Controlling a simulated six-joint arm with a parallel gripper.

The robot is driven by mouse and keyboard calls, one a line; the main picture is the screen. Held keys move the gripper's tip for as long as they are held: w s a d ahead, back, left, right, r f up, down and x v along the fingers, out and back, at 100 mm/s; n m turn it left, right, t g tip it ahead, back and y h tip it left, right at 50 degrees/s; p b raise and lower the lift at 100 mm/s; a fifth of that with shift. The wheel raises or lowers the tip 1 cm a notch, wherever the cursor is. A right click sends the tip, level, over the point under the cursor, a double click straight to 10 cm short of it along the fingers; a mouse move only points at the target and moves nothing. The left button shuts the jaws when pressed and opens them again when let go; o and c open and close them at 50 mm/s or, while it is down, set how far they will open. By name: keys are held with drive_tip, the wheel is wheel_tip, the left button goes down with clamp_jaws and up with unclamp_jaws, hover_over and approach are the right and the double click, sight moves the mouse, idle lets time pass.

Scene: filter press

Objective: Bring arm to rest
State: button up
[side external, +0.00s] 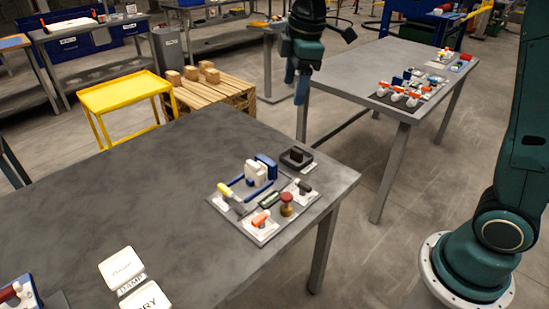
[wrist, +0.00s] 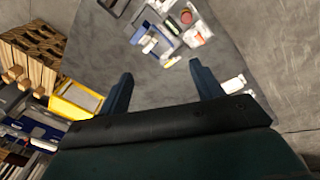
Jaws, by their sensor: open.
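My gripper (side external: 300,80) hangs in the air above and behind the far edge of the grey work table (side external: 120,200), fingers pointing down. In the wrist view its two blue fingers (wrist: 162,92) are spread apart with nothing between them. The filter press set (side external: 258,175) sits on the table's right part, with white and blue plates, a yellow-handled piece, a red-brown knob and an orange-handled piece. It also shows at the top of the wrist view (wrist: 165,35), beyond my fingertips and apart from them.
White blocks (side external: 125,270) marked with words, one reading "DRY", lie at the table's front. A yellow stand (side external: 125,92) and a wooden pallet with boxes (side external: 210,92) stand behind the table. A second table (side external: 400,75) at back right holds several fittings.

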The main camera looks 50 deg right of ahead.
drive_tip(key=s+d+m+t, duration=0.1)
drive_tip(key=s+m+t, duration=0.2)
drive_tip(key=s+m, duration=0.8)
drive_tip(key=s, duration=1.4)
drive_tip(key=shift+s+f+t, duration=0.25)
drive_tip(key=shift+s+t, duration=0.05)
drive_tip(key=shift+s, duration=0.1)
